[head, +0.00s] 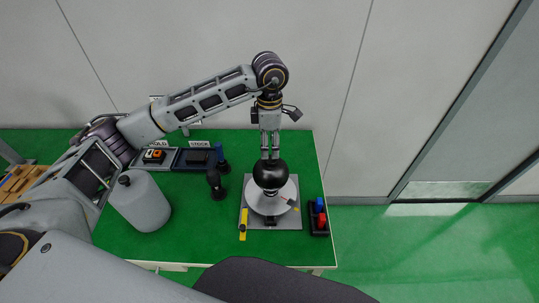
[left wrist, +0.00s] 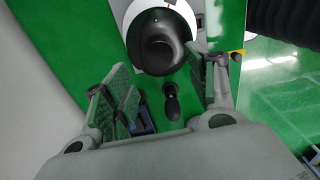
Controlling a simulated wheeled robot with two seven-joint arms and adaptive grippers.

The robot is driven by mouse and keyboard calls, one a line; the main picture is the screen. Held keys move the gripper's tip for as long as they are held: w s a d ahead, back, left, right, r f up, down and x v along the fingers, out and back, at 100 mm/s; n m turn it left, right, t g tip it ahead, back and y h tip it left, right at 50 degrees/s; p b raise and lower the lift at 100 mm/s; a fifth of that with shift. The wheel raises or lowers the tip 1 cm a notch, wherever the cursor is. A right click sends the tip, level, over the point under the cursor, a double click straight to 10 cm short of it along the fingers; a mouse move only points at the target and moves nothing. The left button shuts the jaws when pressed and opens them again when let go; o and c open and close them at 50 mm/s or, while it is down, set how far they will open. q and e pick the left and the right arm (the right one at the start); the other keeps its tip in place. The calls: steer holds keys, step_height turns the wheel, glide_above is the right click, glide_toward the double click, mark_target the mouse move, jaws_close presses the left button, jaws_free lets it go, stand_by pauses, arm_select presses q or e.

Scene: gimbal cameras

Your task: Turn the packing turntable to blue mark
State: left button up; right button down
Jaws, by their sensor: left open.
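In the left wrist view the disc (left wrist: 134,18) and the black top (left wrist: 163,42) show at the upper middle. A small reddish mark shows on the disc's right side; I cannot make out a blue mark on it. My left gripper (head: 270,156) points down just over the black top, and its tips look very close to it; I cannot tell if they touch. My right gripper is out of view.
A black knobbed piece (head: 217,187) stands left of the turntable. A yellow piece (head: 243,222) lies at the base plate's left front. A dark rack (head: 319,229) with blue and red pieces stands right. HOLD and STOCK trays (head: 181,160) lie back left; a grey canister (head: 141,204) stands front left.

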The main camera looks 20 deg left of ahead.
mark_target(271, 178)
arm_select(q)
steer(key=shift+f+p, duration=0.45)
steer(key=shift+f, duration=2.45)
steer(key=shift+c, duration=0.3)
jaws_close()
